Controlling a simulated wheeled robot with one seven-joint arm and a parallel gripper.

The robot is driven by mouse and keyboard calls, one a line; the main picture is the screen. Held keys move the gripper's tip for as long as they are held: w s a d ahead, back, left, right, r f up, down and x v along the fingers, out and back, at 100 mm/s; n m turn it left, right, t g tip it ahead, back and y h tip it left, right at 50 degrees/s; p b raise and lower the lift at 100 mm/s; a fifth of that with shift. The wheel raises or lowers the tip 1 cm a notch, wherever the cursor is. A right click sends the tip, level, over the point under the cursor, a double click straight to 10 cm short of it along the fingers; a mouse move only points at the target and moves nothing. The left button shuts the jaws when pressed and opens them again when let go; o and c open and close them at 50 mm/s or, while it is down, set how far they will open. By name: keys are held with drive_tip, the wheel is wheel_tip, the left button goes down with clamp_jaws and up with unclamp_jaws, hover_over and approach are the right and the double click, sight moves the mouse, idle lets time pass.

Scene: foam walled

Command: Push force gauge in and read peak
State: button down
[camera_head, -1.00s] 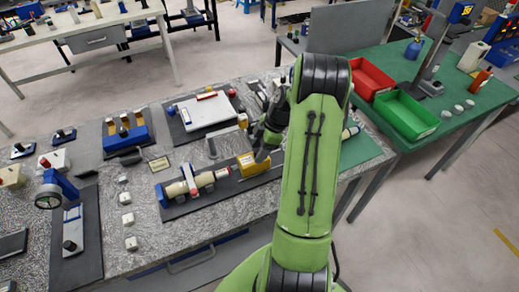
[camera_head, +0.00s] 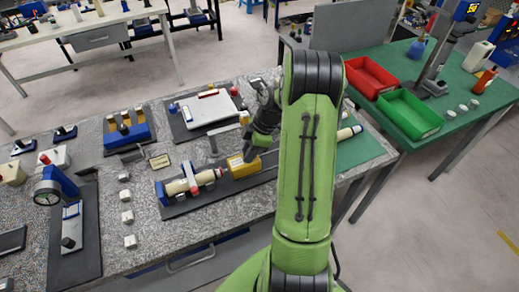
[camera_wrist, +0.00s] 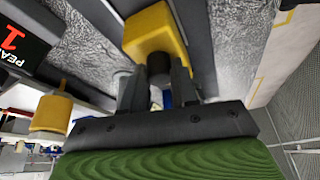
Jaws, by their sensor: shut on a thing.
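A yellow block (camera_head: 241,166) with a dark round knob (camera_wrist: 158,68) sits on a dark strip on the granite bench. My gripper (camera_head: 250,151) reaches down over the block. In the wrist view my gripper (camera_wrist: 155,88) has its fingers shut on either side of the dark knob. Left of the block, a cream cylinder (camera_head: 178,187) with a red end lies in a holder with a blue end plate. The block is close to the red end; I cannot tell whether they touch.
A dial gauge stand (camera_head: 52,192) and small white blocks (camera_head: 127,217) are on the left. A white plate (camera_head: 208,112) lies behind. Red (camera_head: 372,77) and green (camera_head: 408,113) bins stand on the green table at right. My arm hides part of the bench.

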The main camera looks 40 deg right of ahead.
drive_tip(key=shift+w+a, duration=0.15)
drive_tip(key=shift+a, duration=0.35)
drive_tip(key=c, duration=0.9)
unclamp_jaws()
drive_tip(key=shift+d, duration=0.1)
drive_tip(key=shift+o, duration=0.2)
drive_tip(key=shift+r, duration=0.1)
drive_tip(key=p+v, duration=0.3)
drive_tip(key=v, duration=1.2)
drive_tip(key=shift+d+r, duration=0.25)
